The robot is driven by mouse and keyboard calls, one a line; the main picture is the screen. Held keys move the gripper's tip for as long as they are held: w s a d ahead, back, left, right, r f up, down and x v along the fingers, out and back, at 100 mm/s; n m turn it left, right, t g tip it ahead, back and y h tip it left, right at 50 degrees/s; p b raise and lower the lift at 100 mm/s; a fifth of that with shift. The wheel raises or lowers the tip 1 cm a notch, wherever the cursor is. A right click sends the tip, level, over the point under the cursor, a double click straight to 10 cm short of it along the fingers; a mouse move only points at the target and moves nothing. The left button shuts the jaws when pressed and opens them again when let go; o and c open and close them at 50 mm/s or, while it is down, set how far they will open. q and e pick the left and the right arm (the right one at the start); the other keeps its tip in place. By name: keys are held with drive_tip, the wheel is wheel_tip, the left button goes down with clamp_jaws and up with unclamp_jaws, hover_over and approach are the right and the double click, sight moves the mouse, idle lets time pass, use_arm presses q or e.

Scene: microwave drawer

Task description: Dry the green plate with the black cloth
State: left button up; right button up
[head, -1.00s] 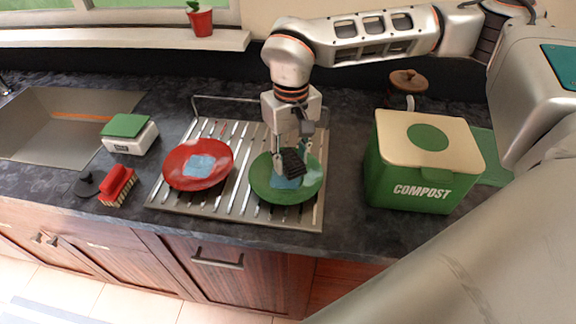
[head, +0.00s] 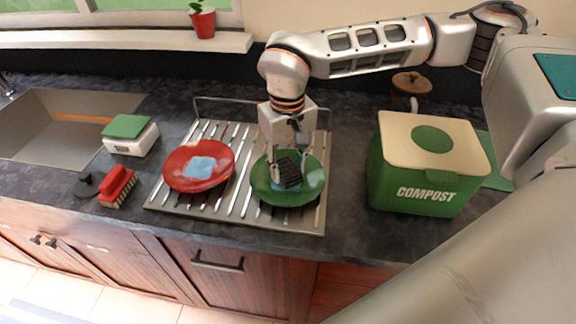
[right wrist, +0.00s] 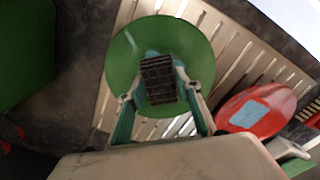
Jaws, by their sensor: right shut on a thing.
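The green plate (head: 310,186) lies on the right part of the metal drying rack (head: 225,207), with a light blue patch on its middle. It also shows in the right wrist view (right wrist: 125,70). My right gripper (head: 287,172) is over the plate, pointing down. It is shut on the black cloth (head: 290,174), a small dark checked piece, seen between the fingers in the right wrist view (right wrist: 158,80). The cloth is over the blue patch and hides part of it. I cannot tell whether it touches the plate. My left gripper is out of view.
A red plate (head: 182,178) with a blue patch (head: 200,167) lies left on the rack. A green compost bin (head: 420,185) stands close on the right. A red brush (head: 117,185), a small green-topped box (head: 131,137) and the sink (head: 50,135) are at left.

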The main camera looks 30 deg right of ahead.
drive_tip(key=shift+f, duration=0.1)
drive_tip(key=shift+f+b, duration=0.35)
drive_tip(key=shift+f, duration=0.15)
idle(0.5)
drive_tip(key=shift+a, duration=0.1)
drive_tip(key=shift+a+r, duration=0.1)
drive_tip(key=shift+a, duration=0.2)
drive_tip(key=shift+d+p, duration=0.45)
drive_tip(key=shift+d, duration=0.35)
drive_tip(key=shift+a+f, duration=0.2)
drive_tip(key=shift+a, duration=0.6)
drive_tip(key=shift+d, duration=0.15)
